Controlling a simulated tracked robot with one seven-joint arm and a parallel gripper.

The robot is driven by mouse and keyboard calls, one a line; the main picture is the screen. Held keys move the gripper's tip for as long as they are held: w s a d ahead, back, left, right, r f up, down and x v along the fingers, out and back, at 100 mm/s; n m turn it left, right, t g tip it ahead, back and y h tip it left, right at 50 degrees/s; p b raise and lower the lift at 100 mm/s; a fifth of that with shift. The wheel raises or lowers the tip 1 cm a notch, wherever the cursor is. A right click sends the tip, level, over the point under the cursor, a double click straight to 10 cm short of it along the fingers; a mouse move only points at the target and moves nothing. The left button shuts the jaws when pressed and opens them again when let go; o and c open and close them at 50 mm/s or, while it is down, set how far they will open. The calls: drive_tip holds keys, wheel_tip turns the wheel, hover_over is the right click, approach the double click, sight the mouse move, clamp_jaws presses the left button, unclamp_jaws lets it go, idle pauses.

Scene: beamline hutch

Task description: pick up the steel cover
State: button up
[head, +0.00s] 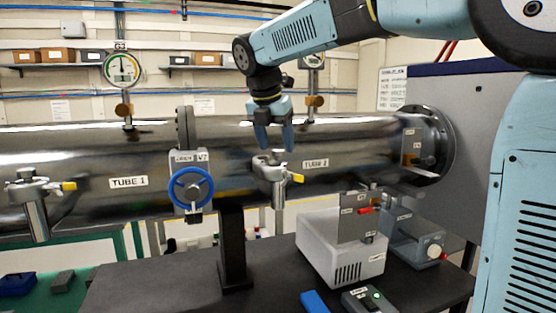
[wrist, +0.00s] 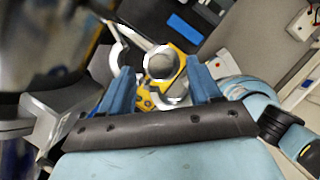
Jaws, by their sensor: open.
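My gripper (head: 273,135) is open, pointing down in front of Tube 2 (head: 345,150), just above a steel fitting (head: 270,168) with a yellow lever. In the wrist view its two blue fingers (wrist: 163,88) stand apart. Between and beyond them show a round grey metal face (wrist: 160,65), bright curved metal pieces and a yellow body (wrist: 182,66). Nothing is clearly held. I cannot tell for certain which part is the steel cover; the round metal face may be it. A similar steel fitting (head: 37,205) with a yellow lever sits on Tube 1 (head: 88,178).
A blue handwheel valve (head: 191,189) stands left of my gripper. Gauges (head: 123,69) rise above the tubes. A white box (head: 338,252) with an upright grey plate (head: 356,217) stands on the dark table (head: 190,285), near a blue block (head: 314,302). The table's middle is mostly clear.

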drive_tip(key=shift+x, duration=0.9)
drive_tip(key=c, duration=1.2)
